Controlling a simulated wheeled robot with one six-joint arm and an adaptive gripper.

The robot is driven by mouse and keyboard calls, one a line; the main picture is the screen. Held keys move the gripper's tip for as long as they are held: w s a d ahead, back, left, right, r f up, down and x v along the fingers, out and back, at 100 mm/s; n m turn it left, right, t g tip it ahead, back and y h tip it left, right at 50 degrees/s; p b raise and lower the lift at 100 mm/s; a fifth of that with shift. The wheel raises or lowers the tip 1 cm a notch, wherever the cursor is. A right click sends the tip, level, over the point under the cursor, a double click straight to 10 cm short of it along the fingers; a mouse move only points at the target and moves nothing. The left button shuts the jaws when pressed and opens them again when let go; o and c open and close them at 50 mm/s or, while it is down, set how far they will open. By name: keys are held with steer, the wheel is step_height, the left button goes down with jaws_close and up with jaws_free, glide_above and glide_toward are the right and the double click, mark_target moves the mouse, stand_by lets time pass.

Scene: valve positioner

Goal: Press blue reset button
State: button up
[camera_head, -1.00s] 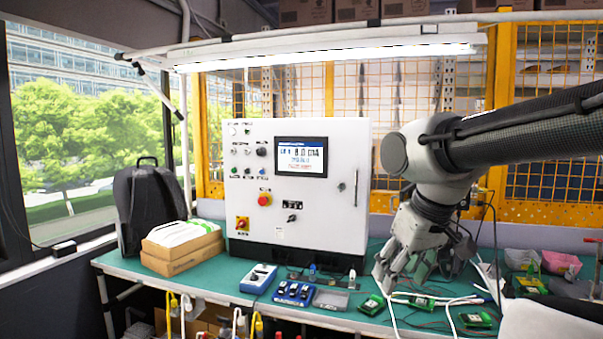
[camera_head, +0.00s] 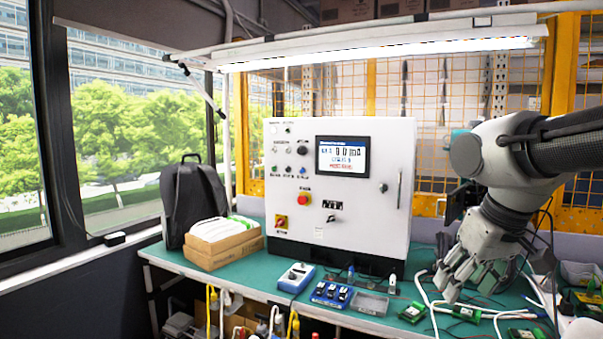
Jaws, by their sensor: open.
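The white control cabinet (camera_head: 350,222) stands on the green workbench. The small blue button (camera_head: 302,171) is at the right end of a lower row of small controls, left of the screen (camera_head: 342,155), and nothing covers it. My gripper (camera_head: 460,283) is open and empty, pointing down over the bench to the right of the cabinet, well apart from the blue button.
A cardboard box (camera_head: 224,247) and black backpack (camera_head: 193,200) stand left of the cabinet. A blue-and-white device (camera_head: 296,278), a blue switch block (camera_head: 331,294), a grey tray (camera_head: 369,303) and green circuit boards (camera_head: 413,312) lie along the front edge. Cables lie below my gripper.

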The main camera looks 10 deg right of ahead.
jaws_close()
stand_by(1.2)
